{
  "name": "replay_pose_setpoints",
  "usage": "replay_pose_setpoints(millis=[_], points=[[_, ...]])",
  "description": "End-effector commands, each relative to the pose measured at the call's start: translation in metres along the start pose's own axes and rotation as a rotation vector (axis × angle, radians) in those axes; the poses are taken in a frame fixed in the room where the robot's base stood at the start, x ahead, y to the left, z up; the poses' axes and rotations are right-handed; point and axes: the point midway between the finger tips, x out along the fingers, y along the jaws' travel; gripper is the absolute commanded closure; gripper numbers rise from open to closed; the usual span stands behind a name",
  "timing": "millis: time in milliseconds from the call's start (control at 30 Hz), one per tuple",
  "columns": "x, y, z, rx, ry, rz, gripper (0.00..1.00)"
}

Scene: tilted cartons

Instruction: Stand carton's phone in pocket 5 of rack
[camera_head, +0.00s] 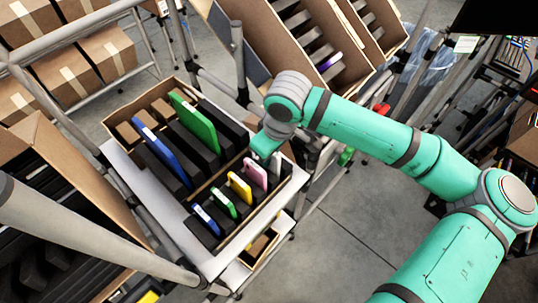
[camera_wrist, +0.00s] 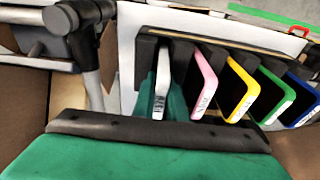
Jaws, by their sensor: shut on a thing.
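The rack (camera_head: 225,250) is a cardboard tray with dark foam dividers on a white shelf. My gripper (camera_head: 268,150) is over the rack's right end. In the wrist view, my green fingers (camera_wrist: 163,100) are shut on a white phone (camera_wrist: 161,92), standing on edge with a label towards me. The phone is at the end pocket beside the pink phone (camera_wrist: 204,77); how deep it sits is hidden. The row goes on with a yellow phone (camera_wrist: 238,88), a green phone (camera_wrist: 272,93) and a blue phone (camera_wrist: 304,100).
A tall blue tablet (camera_head: 161,158) and a green tablet (camera_head: 195,121) stand in the rack's back row. A tilted carton (camera_head: 290,45) with dividers is behind. A grey post (camera_head: 238,60) rises near the rack, and another carton (camera_head: 60,210) is at left.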

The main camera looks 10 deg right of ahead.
Motion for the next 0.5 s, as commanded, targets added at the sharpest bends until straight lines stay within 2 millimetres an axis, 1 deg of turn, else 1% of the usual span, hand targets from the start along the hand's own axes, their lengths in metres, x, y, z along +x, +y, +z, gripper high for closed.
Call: replay_pose_setpoints(millis=[367, 400, 467, 500], points=[[0.0017, 0.0003, 0.0004, 0.001, -0.002, -0.001, 1.00], [0.0018, 0.0004, 0.0004, 0.001, -0.002, -0.001, 0.79], [0.0018, 0.0003, 0.0004, 0.001, -0.002, -0.001, 0.67], [0.0019, 0.0001, 0.0004, 0.001, -0.002, -0.001, 0.67]])
